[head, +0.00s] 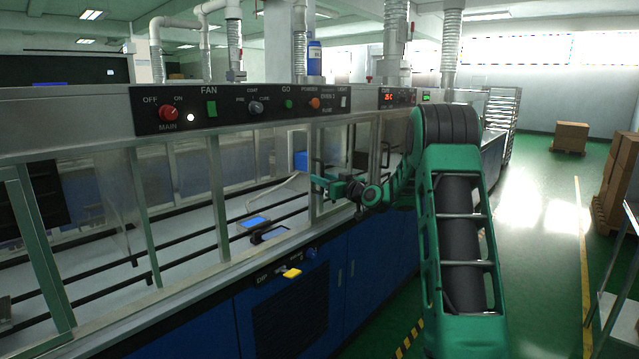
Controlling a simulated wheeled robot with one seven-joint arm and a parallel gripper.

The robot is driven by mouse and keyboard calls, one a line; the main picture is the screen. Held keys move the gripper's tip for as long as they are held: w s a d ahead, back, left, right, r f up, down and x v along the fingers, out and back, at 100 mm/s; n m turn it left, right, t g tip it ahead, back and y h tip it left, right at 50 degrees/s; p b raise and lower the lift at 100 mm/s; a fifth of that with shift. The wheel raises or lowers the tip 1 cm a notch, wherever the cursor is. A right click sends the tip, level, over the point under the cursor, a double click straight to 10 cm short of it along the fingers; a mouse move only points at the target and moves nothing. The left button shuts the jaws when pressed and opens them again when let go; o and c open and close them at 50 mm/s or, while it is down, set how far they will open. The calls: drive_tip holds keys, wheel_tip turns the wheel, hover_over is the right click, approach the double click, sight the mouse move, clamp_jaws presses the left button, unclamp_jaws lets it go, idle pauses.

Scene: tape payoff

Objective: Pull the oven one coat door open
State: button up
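A long machine has a row of metal-framed glass panels along its front. A narrow glass door (331,150) with a pale frame stands just behind my gripper, with a dark handle (317,158) on its left side. Which panel is the oven one coat door cannot be read for sure. My green gripper (318,183) is at the end of my arm, in front of the door and near the lower end of that handle. It is small here, and whether its fingers touch the handle, or are open or shut, cannot be told. The door looks closed.
A black control panel (235,105) with knobs and lights runs above the glass. Another dark handle (386,154) is to the right. A yellow item (292,273) juts from the blue cabinet front. Green floor (545,255) lies open to the right; boxes (619,175) stand beyond.

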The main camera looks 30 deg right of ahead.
drive_tip(key=s+d, duration=0.1)
drive_tip(key=s, duration=0.9)
drive_tip(key=shift+s+d, duration=0.2)
drive_tip(key=shift+s, duration=0.1)
drive_tip(key=s+a+f+g, duration=0.6)
drive_tip(key=s+a+g, duration=0.1)
drive_tip(key=s+a, duration=0.35)
drive_tip(key=s+a+f+m+g, duration=0.1)
drive_tip(key=s+f+m+g, duration=0.1)
drive_tip(key=s, duration=1.1)
drive_tip(key=s+a+f+m+g+h, duration=0.1)
drive_tip(key=s+g, duration=0.4)
drive_tip(key=s, duration=0.8)
drive_tip(key=s+a+f+m+g+h, duration=0.1)
drive_tip(key=s+a+f+m+g, duration=0.1)
drive_tip(key=s, duration=1.1)
drive_tip(key=f+m+g, duration=0.1)
drive_tip(key=m+g, duration=0.1)
drive_tip(key=shift+s+a+m, duration=0.25)
drive_tip(key=shift+a+m, duration=0.15)
